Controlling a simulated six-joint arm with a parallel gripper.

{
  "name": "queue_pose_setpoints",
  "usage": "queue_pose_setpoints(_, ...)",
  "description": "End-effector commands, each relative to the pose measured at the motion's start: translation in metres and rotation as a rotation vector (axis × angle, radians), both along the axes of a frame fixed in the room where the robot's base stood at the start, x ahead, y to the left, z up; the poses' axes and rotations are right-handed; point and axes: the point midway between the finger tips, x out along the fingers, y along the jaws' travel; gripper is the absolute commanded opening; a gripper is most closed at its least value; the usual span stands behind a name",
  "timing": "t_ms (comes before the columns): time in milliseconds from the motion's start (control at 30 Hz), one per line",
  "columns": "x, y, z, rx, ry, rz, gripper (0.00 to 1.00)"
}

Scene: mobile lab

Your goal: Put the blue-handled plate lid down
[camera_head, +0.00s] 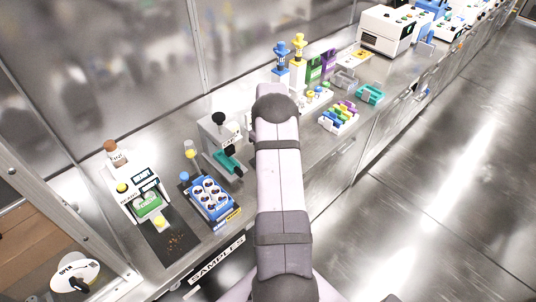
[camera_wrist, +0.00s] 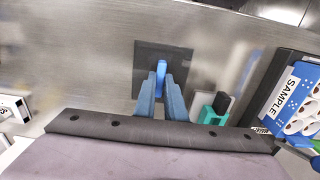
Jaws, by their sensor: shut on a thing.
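The plate lid (camera_wrist: 178,57) is a dark, flat square with an upright blue handle (camera_wrist: 161,70), in the upper middle of the wrist view. My gripper (camera_wrist: 161,82) has its two blue-grey fingers shut on the handle, one on each side. The fingers cover the lower part of the lid. Whether the lid touches the steel surface behind it or hangs clear of it, I cannot tell. In the head view my own arm runs up the middle, and neither the gripper nor the lid can be made out there.
A teal and black device (camera_wrist: 207,116) stands right of the lid. A blue SAMPLE rack (camera_wrist: 290,105) is at the far right; it also shows in the head view (camera_head: 211,216). Coloured tube racks (camera_head: 338,119) and a teal tray (camera_head: 370,95) stand farther along the bench.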

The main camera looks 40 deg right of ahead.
Motion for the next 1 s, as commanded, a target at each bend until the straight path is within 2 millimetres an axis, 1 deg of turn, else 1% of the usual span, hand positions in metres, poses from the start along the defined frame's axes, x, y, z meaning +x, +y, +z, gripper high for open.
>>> queue_pose_setpoints(67, 0.0, 0.0, -0.003, 0.0, 0.0, 0.0, 0.0)
queue_pose_setpoints(100, 0.0, 0.0, -0.003, 0.0, 0.0, 0.0, 0.15)
queue_pose_setpoints(167, 0.0, 0.0, -0.003, 0.0, 0.0, 0.0, 0.29)
queue_pose_setpoints(467, 0.0, 0.0, -0.002, 0.0, 0.0, 0.0, 0.29)
queue_pose_setpoints(667, 0.001, -0.001, 0.007, -0.002, -0.002, 0.0, 0.29)
queue_pose_setpoints(767, 0.001, -0.001, 0.019, -0.003, -0.003, 0.0, 0.29)
queue_pose_setpoints(867, 0.001, -0.001, 0.034, -0.003, -0.004, 0.0, 0.29)
queue_pose_setpoints(1000, 0.001, -0.001, 0.06, -0.003, -0.004, 0.0, 0.29)
